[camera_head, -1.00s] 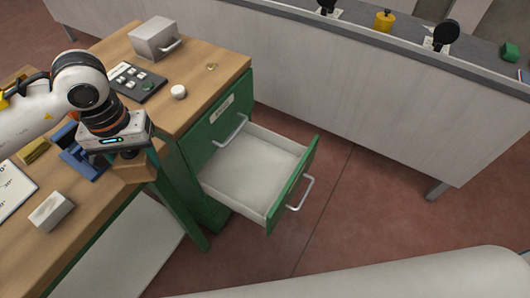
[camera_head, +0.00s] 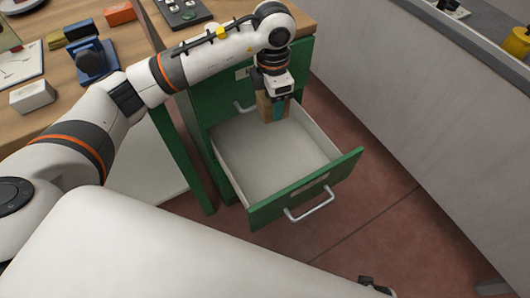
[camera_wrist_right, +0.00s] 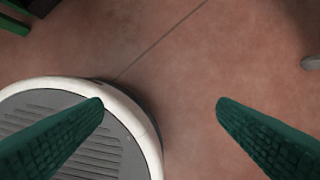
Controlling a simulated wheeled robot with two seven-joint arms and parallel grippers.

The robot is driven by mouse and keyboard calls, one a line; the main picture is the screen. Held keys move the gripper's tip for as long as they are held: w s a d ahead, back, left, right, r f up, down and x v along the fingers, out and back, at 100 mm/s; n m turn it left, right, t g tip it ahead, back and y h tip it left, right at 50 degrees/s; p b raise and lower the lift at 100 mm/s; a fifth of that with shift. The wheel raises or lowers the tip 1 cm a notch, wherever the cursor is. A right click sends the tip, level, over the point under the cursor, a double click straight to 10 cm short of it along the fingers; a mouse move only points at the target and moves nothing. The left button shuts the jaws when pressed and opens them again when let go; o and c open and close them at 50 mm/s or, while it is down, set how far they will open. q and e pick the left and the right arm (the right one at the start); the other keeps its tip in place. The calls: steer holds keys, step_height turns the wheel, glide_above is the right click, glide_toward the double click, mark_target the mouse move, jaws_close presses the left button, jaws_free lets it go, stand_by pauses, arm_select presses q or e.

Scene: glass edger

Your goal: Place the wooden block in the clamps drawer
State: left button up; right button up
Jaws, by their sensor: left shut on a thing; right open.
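The wooden block (camera_head: 263,106) is tan and is held upright in my left gripper (camera_head: 276,112), which is shut on it. The gripper points down over the far right part of the open green drawer (camera_head: 250,165). The drawer has a pale, bare inside and a silver handle on its front. The block's lower end is at or just above the drawer's rim level; I cannot tell its exact height. My right gripper (camera_wrist_right: 160,104) is open and empty above the reddish floor in the right wrist view.
A wooden workbench (camera_head: 130,45) at the left holds a white block (camera_head: 32,96), a blue fixture (camera_head: 92,62) and an orange box (camera_head: 119,13). A grey counter (camera_head: 400,90) runs along the right. Open floor lies between it and the drawer.

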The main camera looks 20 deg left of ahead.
arm_select(q)
step_height(320, 180, down, 8)
steer(key=w+n+b, duration=0.2)
steer(key=n+b, duration=0.2)
steer(key=n, duration=0.6)
steer(key=n+b, duration=0.5)
steer(key=n, duration=0.5)
glide_toward(274, 159)
step_height(274, 159, down, 2)
steer(key=shift+w+d+f+b, duration=0.1)
steer(key=shift+b, duration=0.3)
steer(key=shift+f+b, duration=0.4)
steer(key=shift+f, duration=1.35)
arm_select(e)
step_height(274, 159, up, 13)
steer(key=t, duration=0.1)
steer(key=shift+w+d+f, duration=0.15)
steer(key=shift+w, duration=0.15)
arm_select(q)
steer(key=o, duration=1.1)
steer(key=shift+f, duration=0.15)
steer(key=shift+c, duration=0.2)
